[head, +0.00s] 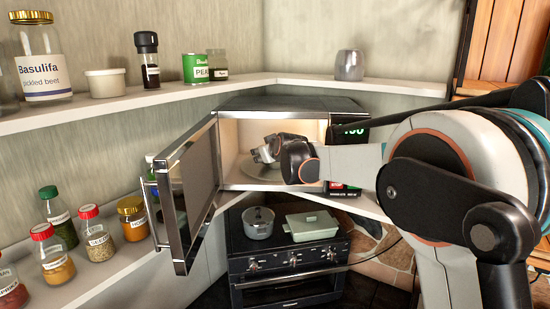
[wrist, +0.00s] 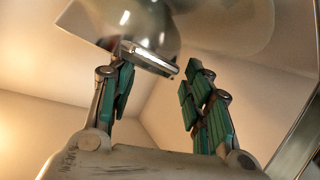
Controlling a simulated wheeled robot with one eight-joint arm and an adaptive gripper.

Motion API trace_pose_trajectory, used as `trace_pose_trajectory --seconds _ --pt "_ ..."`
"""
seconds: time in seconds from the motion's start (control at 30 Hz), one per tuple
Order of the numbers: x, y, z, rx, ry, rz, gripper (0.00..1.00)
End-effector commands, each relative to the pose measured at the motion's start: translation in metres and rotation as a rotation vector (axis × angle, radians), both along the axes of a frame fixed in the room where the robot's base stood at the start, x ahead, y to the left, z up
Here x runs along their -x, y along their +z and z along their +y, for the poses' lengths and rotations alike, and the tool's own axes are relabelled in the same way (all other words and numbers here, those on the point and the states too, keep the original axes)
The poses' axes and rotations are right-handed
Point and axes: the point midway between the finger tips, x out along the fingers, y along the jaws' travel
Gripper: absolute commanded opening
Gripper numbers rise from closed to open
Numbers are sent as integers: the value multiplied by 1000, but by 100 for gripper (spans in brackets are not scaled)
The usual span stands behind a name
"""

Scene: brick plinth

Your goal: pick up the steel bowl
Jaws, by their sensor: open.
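A shiny steel bowl (wrist: 140,22) fills the upper part of the wrist view, its near edge reaching down between my fingertips. My gripper (wrist: 160,72) is open, with green-padded fingers on the left and right. The left fingertip is close to the bowl's edge; I cannot tell whether it touches. In the head view my gripper (head: 262,152) is inside the open microwave (head: 285,110), above a round plate (head: 255,171). There, my wrist and fingers cover much of that space, and I cannot clearly separate the bowl from the fingers.
The microwave door (head: 188,195) stands open to the left of my arm. The microwave's side walls and roof enclose my gripper closely. A stove (head: 290,275) below holds a lidded pot (head: 258,223) and a pale green dish (head: 312,226). Shelves with jars line the left wall.

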Motion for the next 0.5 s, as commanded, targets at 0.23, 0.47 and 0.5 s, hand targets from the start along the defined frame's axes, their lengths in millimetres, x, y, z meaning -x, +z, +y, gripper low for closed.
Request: trace_pose_trajectory --seconds 0.23,0.47,0.5 --pt "-18 -7 6 -1 -1 0 45" --pt "-18 -8 6 -1 -1 0 45" --pt "-18 -8 6 -1 -1 0 40"
